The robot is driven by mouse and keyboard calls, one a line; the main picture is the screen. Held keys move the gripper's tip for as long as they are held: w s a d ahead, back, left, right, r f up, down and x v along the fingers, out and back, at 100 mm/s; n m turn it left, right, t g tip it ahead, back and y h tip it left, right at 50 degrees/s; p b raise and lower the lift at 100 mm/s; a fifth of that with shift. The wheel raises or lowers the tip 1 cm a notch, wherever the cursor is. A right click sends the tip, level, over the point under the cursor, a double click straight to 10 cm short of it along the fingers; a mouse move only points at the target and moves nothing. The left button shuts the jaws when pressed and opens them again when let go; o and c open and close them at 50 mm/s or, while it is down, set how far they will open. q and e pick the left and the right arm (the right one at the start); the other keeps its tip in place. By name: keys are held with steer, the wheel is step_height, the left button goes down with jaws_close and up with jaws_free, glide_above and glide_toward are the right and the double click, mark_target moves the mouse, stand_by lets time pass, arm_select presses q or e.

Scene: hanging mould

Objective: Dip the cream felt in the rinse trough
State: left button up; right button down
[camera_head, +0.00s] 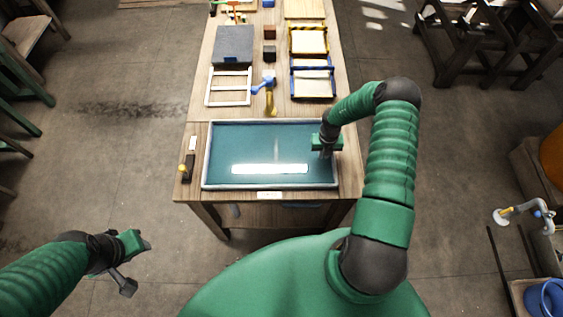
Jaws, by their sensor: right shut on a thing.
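The rinse trough is a wide basin with a pale grey rim (205,160) and teal water (250,140) on the near end of the table. My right gripper (326,152) points down over the right end of the trough, close to its right rim. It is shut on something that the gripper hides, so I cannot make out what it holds. I cannot pick out the cream felt for certain. My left gripper (138,266) is open and empty, low at the left, away from the table.
A bright strip shows on the water.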

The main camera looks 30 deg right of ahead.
steer(key=shift+d, duration=0.15)
steer(key=shift+w+a, duration=0.4)
steer(key=shift+a, duration=0.3)
steer(key=shift+w+a, duration=0.35)
steer(key=shift+a, duration=0.3)
steer(key=shift+s+d, duration=0.4)
steer(key=shift+d, duration=0.3)
steer(key=shift+s+d, duration=0.4)
steer(key=shift+d, duration=0.25)
